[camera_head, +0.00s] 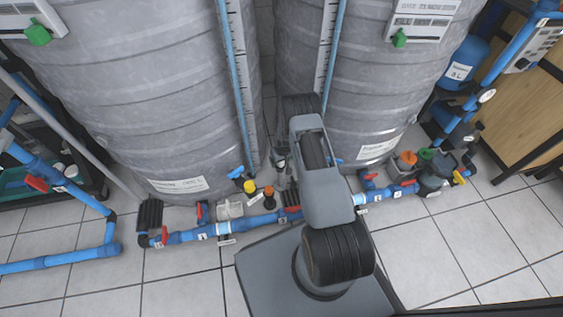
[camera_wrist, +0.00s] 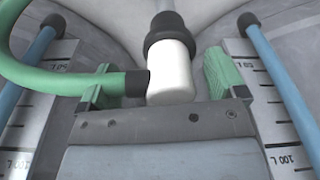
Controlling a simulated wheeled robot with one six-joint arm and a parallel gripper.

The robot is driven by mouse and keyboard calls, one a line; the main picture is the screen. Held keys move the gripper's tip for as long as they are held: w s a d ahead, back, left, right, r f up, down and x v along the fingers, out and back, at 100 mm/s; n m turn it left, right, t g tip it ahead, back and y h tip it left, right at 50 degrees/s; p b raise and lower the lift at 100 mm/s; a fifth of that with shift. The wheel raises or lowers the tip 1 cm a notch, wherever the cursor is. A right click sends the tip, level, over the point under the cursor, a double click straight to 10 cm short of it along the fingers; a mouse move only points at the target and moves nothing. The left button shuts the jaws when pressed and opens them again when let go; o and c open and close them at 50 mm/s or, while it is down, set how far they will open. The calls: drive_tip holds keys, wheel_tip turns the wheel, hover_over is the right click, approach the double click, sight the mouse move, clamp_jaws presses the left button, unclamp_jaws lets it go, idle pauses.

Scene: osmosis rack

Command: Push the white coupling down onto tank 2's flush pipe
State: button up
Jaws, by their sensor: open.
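In the wrist view my gripper (camera_wrist: 160,72) is open, with one green finger on each side of a white coupling (camera_wrist: 172,72). Gaps show between the fingers and the coupling. A black collar (camera_wrist: 165,36) meets the coupling's far end; I cannot tell how far the coupling sits on any pipe there. A green hose (camera_wrist: 55,82) with a black end (camera_wrist: 137,84) runs in from the left, in front of the left finger, up to the coupling's side.
Two large grey tanks (camera_head: 140,90) (camera_head: 385,95) stand close on either side of my arm. Blue level tubes with scales (camera_wrist: 285,90) (camera_wrist: 30,80) flank the gripper. Blue pipework with valves (camera_head: 240,225) runs low along the tank fronts. Tiled floor (camera_head: 440,250) is clear at the right front.

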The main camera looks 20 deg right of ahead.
drive_tip(key=c, duration=1)
drive_tip(key=shift+o, duration=0.2)
drive_tip(key=shift+r+p, duration=0.3)
drive_tip(key=shift+r, duration=0.15)
wheel_tip(320, 180, up, 2)
drive_tip(key=shift+r+p, duration=0.15)
drive_tip(key=shift+p, duration=0.55)
drive_tip(key=s+a+r+p, duration=0.3)
drive_tip(key=s+a+r, duration=0.4)
drive_tip(key=s, duration=0.5)
drive_tip(key=shift+a+r, duration=0.15)
drive_tip(key=shift+r, duration=1.25)
